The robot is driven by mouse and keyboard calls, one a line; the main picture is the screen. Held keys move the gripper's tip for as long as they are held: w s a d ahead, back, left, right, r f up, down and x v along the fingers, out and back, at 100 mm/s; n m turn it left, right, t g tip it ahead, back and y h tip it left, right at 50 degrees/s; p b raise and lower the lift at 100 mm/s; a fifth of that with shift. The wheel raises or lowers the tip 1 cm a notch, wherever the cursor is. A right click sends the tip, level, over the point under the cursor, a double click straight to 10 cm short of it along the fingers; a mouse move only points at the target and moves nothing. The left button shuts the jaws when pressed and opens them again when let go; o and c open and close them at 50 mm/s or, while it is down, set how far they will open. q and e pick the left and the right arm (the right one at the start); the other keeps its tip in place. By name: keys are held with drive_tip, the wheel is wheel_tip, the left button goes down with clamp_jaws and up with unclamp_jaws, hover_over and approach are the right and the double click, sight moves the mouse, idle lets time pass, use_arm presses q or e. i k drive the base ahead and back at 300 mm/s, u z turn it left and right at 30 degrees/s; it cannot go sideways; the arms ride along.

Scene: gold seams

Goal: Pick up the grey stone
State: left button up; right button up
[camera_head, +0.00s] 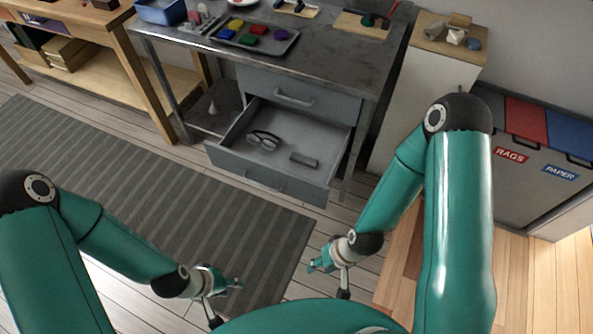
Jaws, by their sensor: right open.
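A grey rectangular block (304,160), which looks like the grey stone, lies flat in the pulled-out drawer (232,160) of the metal workbench, right of a pair of glasses (263,139). My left gripper (227,302) is low at the bottom of the view, over the edge of the striped rug, with its fingers apart and nothing between them. My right gripper (328,280) is to its right over the floor, open and empty. Both are nearer to me than the drawer and apart from the block.
The workbench top (335,62) holds a tray of coloured pieces (255,37). A white cabinet (420,105) stands right of the drawer, with a small blue-grey lump (474,44) on its top. Rags and paper bins (520,175) are at the right. The rug (130,180) is clear.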

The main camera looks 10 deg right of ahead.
sight(295, 157)
drive_tip(key=z, duration=0.15)
drive_tip(key=i, duration=0.9)
drive_tip(key=u, duration=0.05)
